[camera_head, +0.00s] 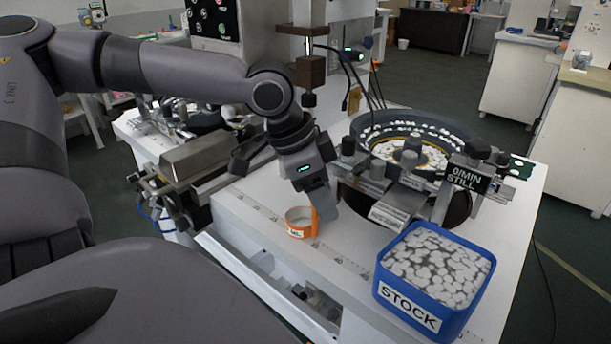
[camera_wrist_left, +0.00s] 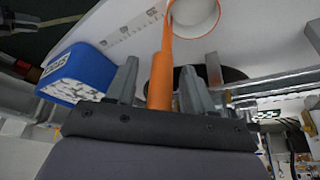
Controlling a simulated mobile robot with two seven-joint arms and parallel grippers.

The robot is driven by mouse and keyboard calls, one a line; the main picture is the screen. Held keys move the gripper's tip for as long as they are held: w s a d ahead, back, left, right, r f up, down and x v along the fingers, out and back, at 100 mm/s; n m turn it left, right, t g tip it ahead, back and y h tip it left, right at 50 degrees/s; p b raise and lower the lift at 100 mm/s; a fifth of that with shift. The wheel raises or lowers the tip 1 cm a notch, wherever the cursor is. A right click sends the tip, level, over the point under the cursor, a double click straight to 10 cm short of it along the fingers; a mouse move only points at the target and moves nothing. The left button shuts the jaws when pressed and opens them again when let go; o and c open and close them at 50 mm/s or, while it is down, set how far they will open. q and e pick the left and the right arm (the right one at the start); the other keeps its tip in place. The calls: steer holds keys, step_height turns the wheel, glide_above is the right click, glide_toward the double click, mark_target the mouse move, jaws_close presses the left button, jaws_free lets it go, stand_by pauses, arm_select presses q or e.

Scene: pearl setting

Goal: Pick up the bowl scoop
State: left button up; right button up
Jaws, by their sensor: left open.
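The bowl scoop (camera_head: 297,229) is a small orange cup with a white inside and an upright orange handle. It stands on the white worktop near its front edge. My left gripper (camera_head: 322,203) is pointed down at the handle side of the scoop. In the left wrist view the gripper (camera_wrist_left: 158,68) is open, with the orange handle (camera_wrist_left: 161,82) between its two fingers. A gap shows between the handle and each finger. The scoop's round bowl (camera_wrist_left: 195,16) lies beyond the fingertips. My right gripper is not in view.
A blue STOCK bin (camera_head: 410,309) full of white pieces stands to the right of the scoop. A round bowl feeder (camera_head: 455,135) with a sign stands behind the gripper. A metal machine block (camera_head: 215,152) is to the left. Bare worktop (camera_head: 262,200) lies left of the scoop.

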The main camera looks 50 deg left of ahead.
arm_select(q)
jaws_close()
steer(key=shift+r, duration=0.15)
